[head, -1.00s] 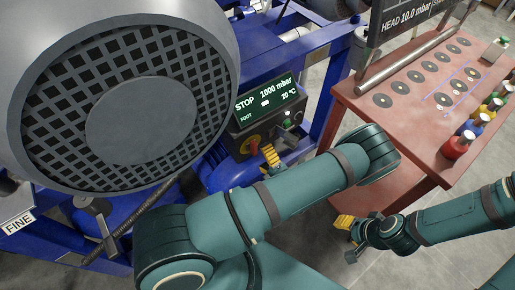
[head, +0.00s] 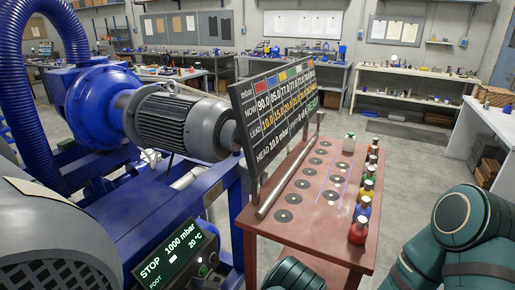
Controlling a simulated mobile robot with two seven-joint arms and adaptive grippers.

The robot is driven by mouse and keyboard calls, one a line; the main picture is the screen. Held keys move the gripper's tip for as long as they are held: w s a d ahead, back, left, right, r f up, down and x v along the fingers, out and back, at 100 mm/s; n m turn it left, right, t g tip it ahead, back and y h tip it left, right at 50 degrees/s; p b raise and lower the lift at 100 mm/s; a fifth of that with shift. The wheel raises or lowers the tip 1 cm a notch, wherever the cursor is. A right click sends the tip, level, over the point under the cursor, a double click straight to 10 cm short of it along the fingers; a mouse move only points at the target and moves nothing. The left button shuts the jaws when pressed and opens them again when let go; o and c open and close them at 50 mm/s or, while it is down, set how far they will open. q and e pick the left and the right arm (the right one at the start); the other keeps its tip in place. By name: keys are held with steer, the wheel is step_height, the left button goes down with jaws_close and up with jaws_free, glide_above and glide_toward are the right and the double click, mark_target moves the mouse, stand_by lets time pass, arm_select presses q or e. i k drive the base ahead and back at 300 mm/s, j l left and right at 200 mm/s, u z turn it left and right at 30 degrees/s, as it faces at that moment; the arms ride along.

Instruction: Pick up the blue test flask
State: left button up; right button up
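The blue test flask (head: 363,207) stands upright near the right edge of the red table in the head view. It is in a row of small coloured flasks, between a red flask (head: 358,231) in front and a yellow flask (head: 367,189) behind. Nothing of mine touches it. Neither gripper shows in the picture. Only teal parts of my arms show, at the bottom middle and the lower right.
The red table (head: 279,239) has several dark round pads and a rail (head: 287,182) along its left side. A readings board (head: 283,108) rises behind the rail. Blue machinery (head: 140,235) fills the left. Floor is clear right of the table.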

mark_target(363, 208)
steer(key=k+l, duration=0.1)
steer(key=l, duration=0.25)
steer(key=k+l, duration=0.1)
steer(key=l, duration=0.25)
steer(key=k+l, duration=0.1)
steer(key=l, duration=0.25)
steer(key=k+l, duration=0.1)
steer(key=l, duration=0.25)
